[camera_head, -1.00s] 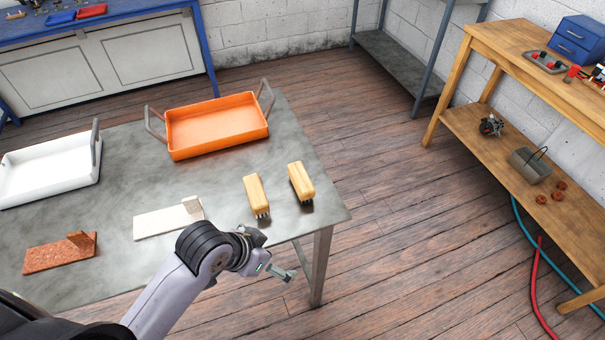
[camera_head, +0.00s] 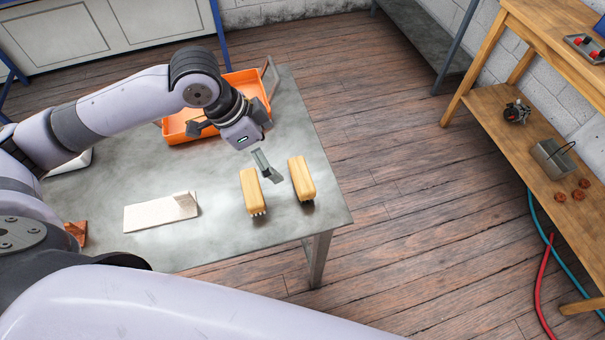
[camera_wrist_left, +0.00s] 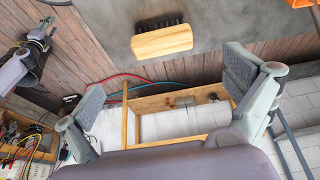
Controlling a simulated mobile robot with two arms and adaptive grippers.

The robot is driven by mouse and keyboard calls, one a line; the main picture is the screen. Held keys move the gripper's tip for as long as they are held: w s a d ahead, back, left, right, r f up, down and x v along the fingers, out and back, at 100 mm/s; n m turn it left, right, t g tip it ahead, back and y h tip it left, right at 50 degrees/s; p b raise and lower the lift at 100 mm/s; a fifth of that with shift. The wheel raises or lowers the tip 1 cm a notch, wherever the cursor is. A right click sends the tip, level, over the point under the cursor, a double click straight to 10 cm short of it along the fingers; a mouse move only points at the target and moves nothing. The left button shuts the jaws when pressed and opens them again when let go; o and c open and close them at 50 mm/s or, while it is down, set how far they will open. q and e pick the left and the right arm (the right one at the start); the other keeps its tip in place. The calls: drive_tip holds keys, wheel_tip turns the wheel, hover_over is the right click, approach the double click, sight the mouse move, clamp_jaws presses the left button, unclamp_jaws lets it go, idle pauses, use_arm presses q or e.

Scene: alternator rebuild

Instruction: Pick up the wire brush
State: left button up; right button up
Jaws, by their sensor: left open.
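Two brushes with light wooden blocks lie on the grey metal table, a left one (camera_head: 253,191) and a right one (camera_head: 301,179), with bristles at their near ends. My left gripper (camera_head: 236,152) is open and empty, above the table just behind the left brush. In the left wrist view, one brush (camera_wrist_left: 162,41) with dark bristles shows beyond the open fingers (camera_wrist_left: 165,88), apart from them. My right gripper (camera_wrist_left: 42,36) appears small at the left of that view; its jaws are unclear.
An orange tray (camera_head: 247,84) stands behind my left gripper, partly hidden by it. A pale plate with a small block (camera_head: 150,217) lies left of the brushes. A rust-coloured piece (camera_head: 76,232) is mostly hidden by my arm. The table's right edge is close to the right brush.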

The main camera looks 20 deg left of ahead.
sight(300, 175)
use_arm(q)
drive_tip(key=p+x, duration=0.1)
drive_tip(key=x, duration=0.7)
drive_tip(key=shift+w+d+f, duration=0.1)
drive_tip(key=shift+w+d, duration=0.05)
drive_tip(key=shift+w, duration=0.05)
drive_tip(key=shift+w+d+f, duration=0.1)
drive_tip(key=shift+f, duration=0.2)
drive_tip(key=shift+w+d+f+p, duration=0.2)
drive_tip(key=shift+d+f+p, duration=0.1)
drive_tip(key=shift+d+f, duration=0.1)
drive_tip(key=x, duration=0.1)
drive_tip(key=p+x, duration=0.1)
drive_tip(key=x, duration=0.1)
drive_tip(key=shift+w+d+f, duration=0.15)
drive_tip(key=shift+w+d, duration=0.15)
drive_tip(key=shift+d, duration=0.05)
drive_tip(key=shift+d+f, duration=0.1)
drive_tip(key=shift+f, duration=0.3)
use_arm(e)
drive_tip(key=r, duration=0.2)
drive_tip(key=shift+w+d+r, duration=0.15)
drive_tip(key=shift+d+r, duration=0.2)
drive_tip(key=shift+r, duration=0.05)
